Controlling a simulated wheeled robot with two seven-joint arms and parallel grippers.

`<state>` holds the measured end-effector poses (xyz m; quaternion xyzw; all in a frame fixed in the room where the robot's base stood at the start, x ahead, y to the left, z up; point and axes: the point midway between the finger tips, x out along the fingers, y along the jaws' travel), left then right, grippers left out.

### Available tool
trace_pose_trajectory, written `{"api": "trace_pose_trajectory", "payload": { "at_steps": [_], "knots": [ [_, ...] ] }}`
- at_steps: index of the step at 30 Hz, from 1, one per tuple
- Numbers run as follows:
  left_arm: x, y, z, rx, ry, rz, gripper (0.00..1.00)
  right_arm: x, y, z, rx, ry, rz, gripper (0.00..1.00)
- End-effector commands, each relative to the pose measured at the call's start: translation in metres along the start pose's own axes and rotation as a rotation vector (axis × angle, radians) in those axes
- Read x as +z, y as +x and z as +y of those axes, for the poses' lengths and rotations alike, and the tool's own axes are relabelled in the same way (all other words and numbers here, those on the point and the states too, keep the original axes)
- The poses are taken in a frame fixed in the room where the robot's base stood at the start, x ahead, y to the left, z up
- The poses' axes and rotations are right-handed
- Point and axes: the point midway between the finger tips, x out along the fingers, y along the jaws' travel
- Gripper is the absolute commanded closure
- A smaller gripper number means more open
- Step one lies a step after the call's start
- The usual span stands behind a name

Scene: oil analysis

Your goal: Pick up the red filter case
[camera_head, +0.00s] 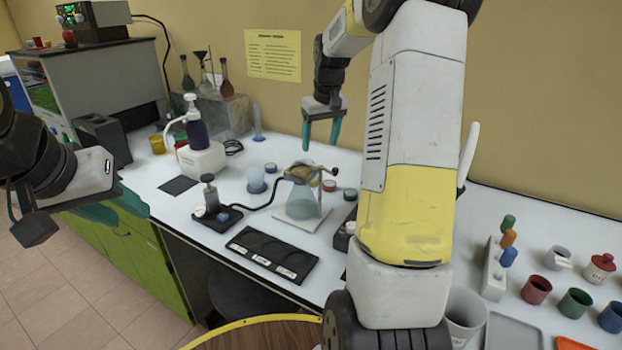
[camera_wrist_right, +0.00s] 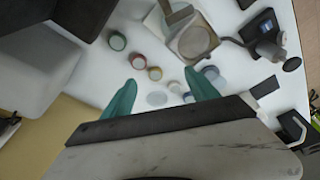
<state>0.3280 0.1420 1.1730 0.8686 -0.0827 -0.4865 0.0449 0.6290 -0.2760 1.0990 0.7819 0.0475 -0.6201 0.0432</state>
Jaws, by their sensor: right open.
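The red filter case (camera_head: 330,185) is a small round case lying on the white bench, right of the flask, beside a green case (camera_head: 350,194). In the right wrist view the red case (camera_wrist_right: 138,61) sits between the green case (camera_wrist_right: 117,41) and a reddish-tan one (camera_wrist_right: 155,73). My right gripper (camera_head: 320,145) hangs above the back of the bench, its teal fingers apart and empty. In its wrist view the fingers (camera_wrist_right: 160,77) point toward the row of cases, with the red case near the left fingertip. My left gripper (camera_head: 122,208) is at the left bench edge; its finger gap is unclear.
A conical flask (camera_head: 300,196) with a clamp stands just left of the red case. A black labelled tray (camera_head: 268,252) lies at the front edge. A pump bottle (camera_head: 196,125) stands behind left. My right arm hides part of the bench; coloured cups (camera_head: 536,290) stand right.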

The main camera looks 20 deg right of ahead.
Motion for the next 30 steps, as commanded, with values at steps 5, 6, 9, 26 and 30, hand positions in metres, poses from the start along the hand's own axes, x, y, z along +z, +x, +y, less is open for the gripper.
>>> {"api": "trace_pose_trajectory", "payload": {
  "at_steps": [5, 6, 9, 26, 30],
  "knots": [
    [0.0, 0.0, 0.0, 0.0, 0.0, 0.0, 0.64, -0.022, 0.074, 0.045, -0.005, -0.003, -0.07, 0.32],
    [0.0, 0.0, 0.0, 0.0, 0.0, 0.0, 0.64, -0.024, 0.086, 0.051, -0.007, -0.006, -0.08, 0.32],
    [0.0, 0.0, 0.0, 0.0, 0.0, 0.0, 0.64, -0.026, 0.109, 0.064, -0.009, -0.007, -0.098, 0.32],
    [0.0, 0.0, 0.0, 0.0, 0.0, 0.0, 0.64, -0.021, 0.17, 0.071, -0.012, -0.009, -0.112, 0.32],
    [0.0, 0.0, 0.0, 0.0, 0.0, 0.0, 0.64, -0.019, 0.192, 0.07, -0.012, -0.009, -0.112, 0.32]
  ]
}}
